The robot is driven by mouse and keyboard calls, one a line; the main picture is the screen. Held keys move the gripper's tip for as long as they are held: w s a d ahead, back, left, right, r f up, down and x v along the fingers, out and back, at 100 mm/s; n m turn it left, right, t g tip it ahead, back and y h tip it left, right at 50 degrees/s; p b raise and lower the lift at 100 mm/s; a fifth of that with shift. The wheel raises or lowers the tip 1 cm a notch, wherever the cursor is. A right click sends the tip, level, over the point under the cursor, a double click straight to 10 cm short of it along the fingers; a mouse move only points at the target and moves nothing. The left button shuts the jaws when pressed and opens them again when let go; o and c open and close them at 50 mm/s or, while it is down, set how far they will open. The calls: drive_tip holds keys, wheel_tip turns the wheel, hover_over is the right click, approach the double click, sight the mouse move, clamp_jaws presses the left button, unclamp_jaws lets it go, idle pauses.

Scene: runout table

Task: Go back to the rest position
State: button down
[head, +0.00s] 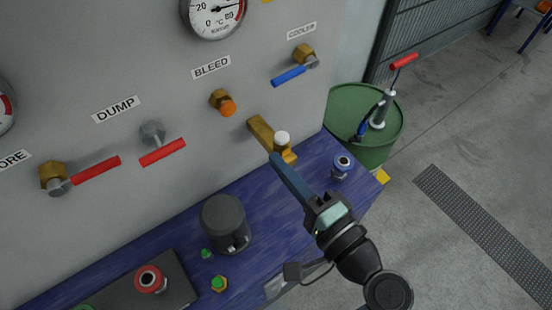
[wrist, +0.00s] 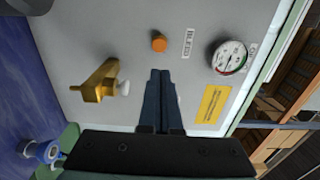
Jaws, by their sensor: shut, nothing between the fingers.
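My gripper (head: 276,160) reaches up from the lower right in the head view. Its long blue fingers are shut and empty. In the head view the fingertips overlap the brass fitting with a white knob (head: 262,131) on the grey panel; I cannot tell whether they touch it. In the wrist view the shut fingers (wrist: 160,74) point at the panel, and the brass fitting (wrist: 99,83) shows to their left, apart from them. No rest position is marked in either view.
The blue bench (head: 285,225) bears a dark grey cup (head: 224,221), a blue-collared fitting (head: 342,166) and a red-collared one (head: 150,279). The grey panel (head: 120,60) carries valves and gauges. A green drum (head: 347,105) with a pump stands right. Floor at right is mostly clear.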

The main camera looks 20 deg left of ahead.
drive_tip(key=shift+w+a, duration=0.1)
idle(0.3)
drive_tip(key=w+d+r+n+t+h, duration=0.25)
drive_tip(key=w+r, duration=0.25)
drive_tip(key=r, duration=0.4)
drive_tip(key=w+d+r+n+t+h, duration=0.1)
drive_tip(key=w+r+n+t+h, duration=0.25)
drive_tip(key=r, duration=0.55)
drive_tip(key=s+d+r+t+h, duration=0.2)
drive_tip(key=s+r+t+h, duration=0.2)
drive_tip(key=r, duration=0.9)
drive_tip(key=s+d+r+n+t+h, duration=0.1)
drive_tip(key=s+r+t+h, duration=0.3)
drive_tip(key=r, duration=1)
drive_tip(key=shift+s+d+n+t, duration=0.3)
drive_tip(key=shift+s+d+t, duration=0.25)
drive_tip(key=shift+s+t, duration=0.6)
